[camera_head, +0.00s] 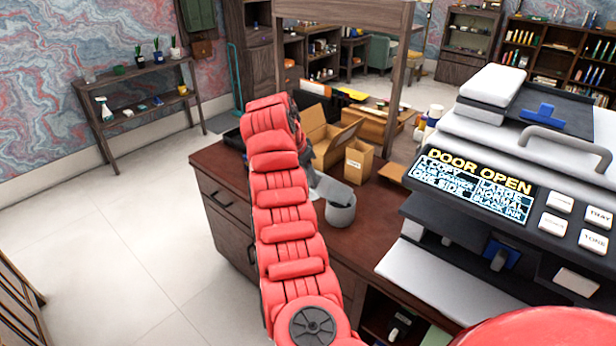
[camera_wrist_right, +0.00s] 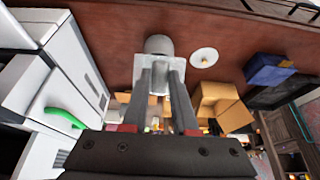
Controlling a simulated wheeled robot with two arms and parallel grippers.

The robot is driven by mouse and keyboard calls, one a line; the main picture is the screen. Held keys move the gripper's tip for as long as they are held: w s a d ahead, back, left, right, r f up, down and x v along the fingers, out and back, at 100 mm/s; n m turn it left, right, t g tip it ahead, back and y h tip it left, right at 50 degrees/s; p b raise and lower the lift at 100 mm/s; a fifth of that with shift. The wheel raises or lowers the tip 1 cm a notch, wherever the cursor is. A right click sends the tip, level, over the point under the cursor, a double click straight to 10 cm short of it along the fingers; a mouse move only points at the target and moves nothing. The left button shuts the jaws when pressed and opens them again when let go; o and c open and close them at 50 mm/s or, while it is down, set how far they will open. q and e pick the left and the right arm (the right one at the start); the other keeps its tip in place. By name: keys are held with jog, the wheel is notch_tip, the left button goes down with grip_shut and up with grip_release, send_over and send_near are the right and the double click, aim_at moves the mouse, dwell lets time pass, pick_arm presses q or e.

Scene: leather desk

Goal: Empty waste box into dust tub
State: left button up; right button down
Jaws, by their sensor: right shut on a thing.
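My right gripper (camera_wrist_right: 162,78) is shut on a pale grey box, the waste box (camera_wrist_right: 163,62), whose edges show around and between the fingers. In the head view the waste box (camera_head: 329,188) is a grey slanted shape, apparently tilted, right at the round grey dust tub (camera_head: 341,215). The dust tub stands on the desk and also shows beyond the box in the wrist view (camera_wrist_right: 158,43). I cannot tell whether box and tub touch. The contents of both are hidden. My red right arm hides part of the gripper. My left gripper is not in view.
The large copier (camera_head: 500,150), its panel reading "DOOR OPEN", stands right of the tub. Open cardboard boxes (camera_head: 357,163) stand behind it on the brown desk (camera_head: 215,160). A white disc (camera_wrist_right: 205,57) lies beside the tub in the wrist view. Floor left of the desk is clear.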

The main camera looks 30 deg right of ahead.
dwell(0.3)
jog(key=shift+s+a+f+h+b, duration=0.1)
jog(key=shift+a+f+h+b, duration=0.3)
jog(key=shift+b, duration=0.3)
jog(key=shift+s+a+f+t+h+b, duration=0.3)
jog(key=shift+a+f+h+b, duration=0.15)
jog(key=shift+a+b, duration=0.2)
dwell(0.5)
dwell(0.4)
jog(key=shift+s+a+f+t+h+b, duration=0.2)
jog(key=shift+a+f+t+h+b, duration=0.1)
jog(key=shift+a+f+h, duration=0.25)
jog(key=shift+s+a+f+t+h+b, duration=0.15)
jog(key=shift+a+f+t+h+b, duration=0.15)
jog(key=shift+f+h, duration=0.4)
jog(key=shift+s+a+f+t+h+b, duration=0.25)
jog(key=shift+a+f+h, duration=0.25)
jog(key=shift+f, duration=0.25)
